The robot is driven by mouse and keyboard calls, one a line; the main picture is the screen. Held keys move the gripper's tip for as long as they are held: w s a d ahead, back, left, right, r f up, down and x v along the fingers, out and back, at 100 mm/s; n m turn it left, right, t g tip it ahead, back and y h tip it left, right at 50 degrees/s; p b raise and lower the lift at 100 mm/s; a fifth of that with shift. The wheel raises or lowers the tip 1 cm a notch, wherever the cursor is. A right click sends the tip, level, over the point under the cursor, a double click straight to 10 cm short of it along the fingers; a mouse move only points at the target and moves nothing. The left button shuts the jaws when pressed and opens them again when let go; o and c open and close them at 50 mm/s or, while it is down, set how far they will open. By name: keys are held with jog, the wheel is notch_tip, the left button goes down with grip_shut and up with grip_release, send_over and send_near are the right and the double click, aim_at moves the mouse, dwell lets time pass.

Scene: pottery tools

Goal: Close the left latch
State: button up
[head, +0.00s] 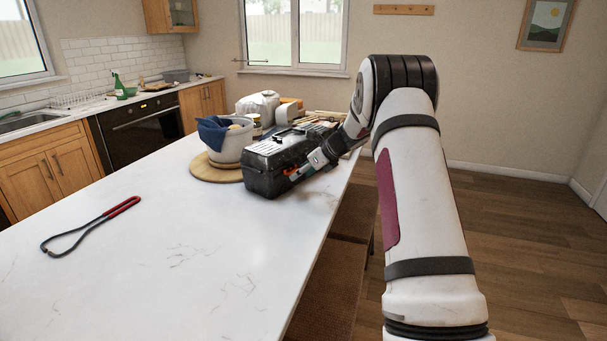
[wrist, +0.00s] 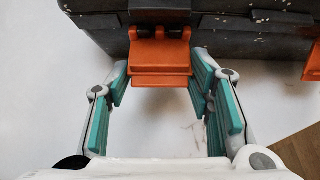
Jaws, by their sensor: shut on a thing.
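A dark grey toolbox (head: 268,158) stands on the white counter, and its side fills the top of the wrist view (wrist: 60,20). An orange latch (wrist: 160,55), the left of two in the wrist view, hangs from its dark hinge on the front. My gripper (wrist: 160,82) has its teal-padded fingers on either side of this latch, shut on its lower part. I cannot tell whether the latch is fully flat against the box. A second orange latch (wrist: 313,62) is cut off at the right edge. In the head view, my gripper (head: 297,174) is at the toolbox's front.
A white pot (head: 232,146) with a blue cloth (head: 214,131) sits on a round wooden board (head: 202,171) left of the toolbox. A red-handled wire tool (head: 90,226) lies on the clear front part of the counter (head: 190,260). Bags and several tools are behind the toolbox.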

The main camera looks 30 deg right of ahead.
jog(key=r+g+b, duration=0.1)
jog(key=g, duration=0.1)
jog(key=w+g+h+b, duration=0.1)
jog(key=g+b, duration=0.1)
jog(key=shift+a+r+h, duration=0.1)
jog(key=shift+r+h, duration=0.2)
jog(key=shift+r, duration=0.05)
jog(key=shift+w+r+g+b, duration=0.1)
jog(key=shift+r+g+b, duration=0.25)
jog(key=shift+g+b, duration=0.6)
jog(key=shift+w+a+r+g+h+b, duration=0.1)
jog(key=shift+w+r+g+h+b, duration=0.15)
jog(key=shift+g+b, duration=0.4)
jog(key=shift+a+r+g+h+b, duration=0.1)
jog(key=shift+g+h+b, duration=0.25)
jog(key=shift+b, duration=0.45)
dwell(0.4)
